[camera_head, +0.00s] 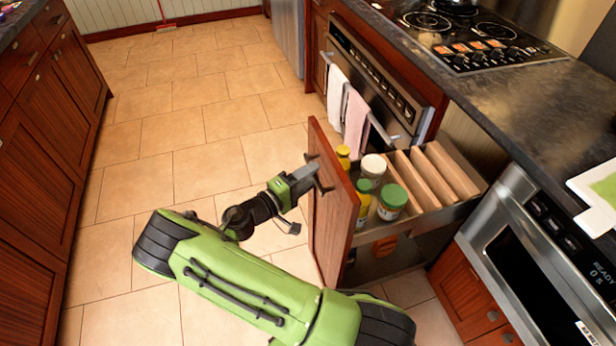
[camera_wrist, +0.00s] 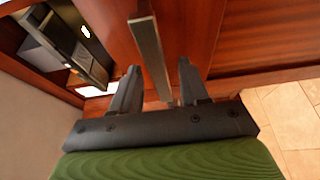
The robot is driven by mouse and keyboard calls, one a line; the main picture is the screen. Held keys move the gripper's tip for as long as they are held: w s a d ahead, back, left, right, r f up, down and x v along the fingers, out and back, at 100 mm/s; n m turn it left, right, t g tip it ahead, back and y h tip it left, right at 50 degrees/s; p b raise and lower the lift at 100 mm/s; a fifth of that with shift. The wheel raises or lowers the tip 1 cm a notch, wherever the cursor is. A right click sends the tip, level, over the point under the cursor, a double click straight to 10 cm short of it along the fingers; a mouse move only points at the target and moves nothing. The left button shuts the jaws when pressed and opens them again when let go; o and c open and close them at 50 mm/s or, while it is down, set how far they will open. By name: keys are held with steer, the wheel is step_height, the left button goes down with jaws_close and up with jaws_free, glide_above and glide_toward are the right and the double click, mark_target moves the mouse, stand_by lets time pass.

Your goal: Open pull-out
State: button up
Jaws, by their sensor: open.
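The pull-out (camera_head: 335,200) stands out from the cabinet row in the head view, with its wooden front panel well away from the counter. Jars and upright wooden dividers show inside it. My gripper (camera_head: 316,177) is at the outer face of that panel. In the wrist view my gripper (camera_wrist: 158,72) is open, with one finger on each side of the metal bar handle (camera_wrist: 150,50). The fingers look apart from the bar; whether either touches it is hard to tell. In the head view the handle is mostly hidden by my gripper.
An oven with towels (camera_head: 355,115) on its bar stands beyond the pull-out, under a cooktop (camera_head: 470,40). A microwave (camera_head: 540,250) is on the near side. Cabinets (camera_head: 45,130) line the left. The tiled floor (camera_head: 195,120) between is clear.

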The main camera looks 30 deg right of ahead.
steer(key=s+a+p, duration=0.2)
steer(key=a, duration=1.3)
steer(key=shift+s+a, duration=0.25)
steer(key=shift+s, duration=0.1)
